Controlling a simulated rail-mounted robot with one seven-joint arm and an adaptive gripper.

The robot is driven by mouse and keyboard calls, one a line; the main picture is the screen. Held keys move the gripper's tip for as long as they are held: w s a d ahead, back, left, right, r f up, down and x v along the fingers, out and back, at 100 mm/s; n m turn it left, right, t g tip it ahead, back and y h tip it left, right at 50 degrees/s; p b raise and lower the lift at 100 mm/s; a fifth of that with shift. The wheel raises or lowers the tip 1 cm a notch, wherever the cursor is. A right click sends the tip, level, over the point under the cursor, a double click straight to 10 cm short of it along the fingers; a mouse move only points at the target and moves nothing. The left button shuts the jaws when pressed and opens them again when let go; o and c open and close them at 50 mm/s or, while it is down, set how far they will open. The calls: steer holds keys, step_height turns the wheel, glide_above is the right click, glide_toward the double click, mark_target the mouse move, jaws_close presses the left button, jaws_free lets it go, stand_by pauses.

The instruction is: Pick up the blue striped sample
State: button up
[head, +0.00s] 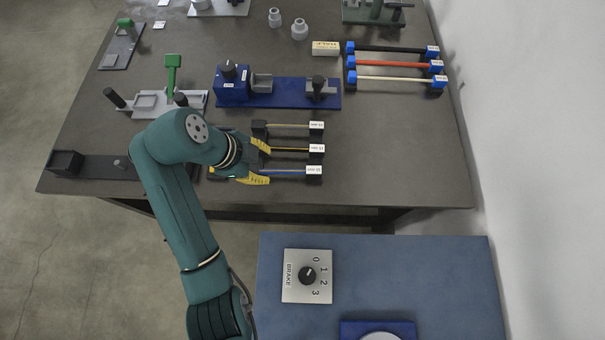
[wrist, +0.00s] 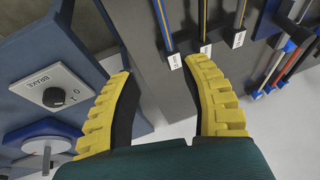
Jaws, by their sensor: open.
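The blue striped sample (head: 290,171) is a thin rod, blue with a tan stripe, lying at the front of a group of three on the dark table. Its right end has a white label block. My gripper (head: 263,161) is open and empty over the left part of this group, hiding the sample's left end. In the wrist view, the blue striped sample (wrist: 163,24) runs up from its label, appearing between the spread yellow fingertips of my gripper (wrist: 160,68) and beyond them. I cannot tell the exact height gap.
A yellow-striped dark sample (head: 290,149) and a grey sample (head: 288,126) lie parallel behind it. A blue fixture (head: 290,92) stands farther back. Another sample rack with black, red (head: 394,64) and pale rods is at back right. A blue bench (head: 400,275) with a brake dial stands in front.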

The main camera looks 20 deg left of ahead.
steer(key=b, duration=0.7)
glide_toward(291, 172)
steer(key=x, duration=0.5)
steer(key=shift+s, duration=0.4)
steer(key=x, duration=0.2)
steer(key=b+x, duration=0.1)
steer(key=x, duration=0.2)
steer(key=shift+w+f, duration=0.15)
steer(key=shift+w, duration=0.35)
jaws_close()
